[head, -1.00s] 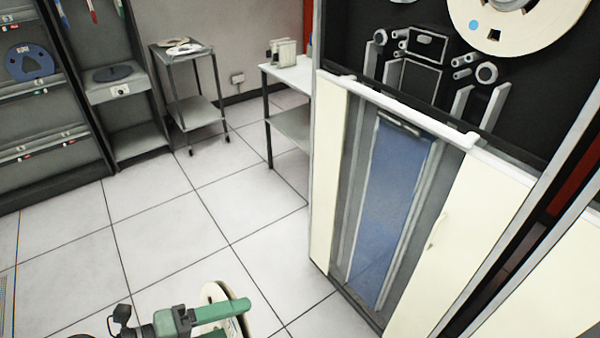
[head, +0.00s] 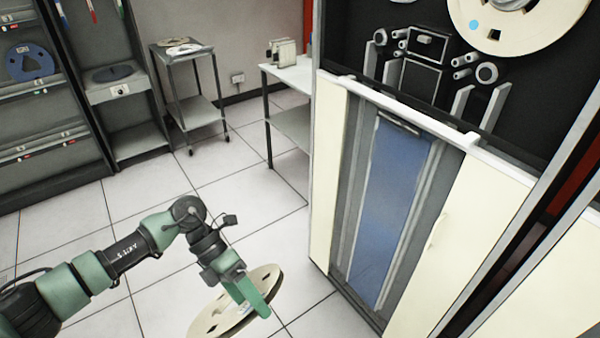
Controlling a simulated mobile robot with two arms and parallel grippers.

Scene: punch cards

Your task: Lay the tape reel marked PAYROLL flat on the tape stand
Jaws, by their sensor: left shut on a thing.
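My left gripper (head: 258,297) is shut on a cream tape reel (head: 210,318) at the bottom centre of the head view. Its green fingers grip the reel's right part, and the reel hangs tilted above the floor, clear of any surface. I cannot read a PAYROLL marking on it. At the back left, a grey unit has a waist-high ledge with a dark round disc (head: 112,73) on it; this may be the tape stand, but no label confirms it. My right gripper is out of view.
A trolley (head: 182,52) holding pale reels stands at the back. A white table (head: 290,75) is beside the large tape cabinet (head: 335,170), which fills the right. A rack with a blue reel (head: 30,62) is at the far left. The middle floor is clear.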

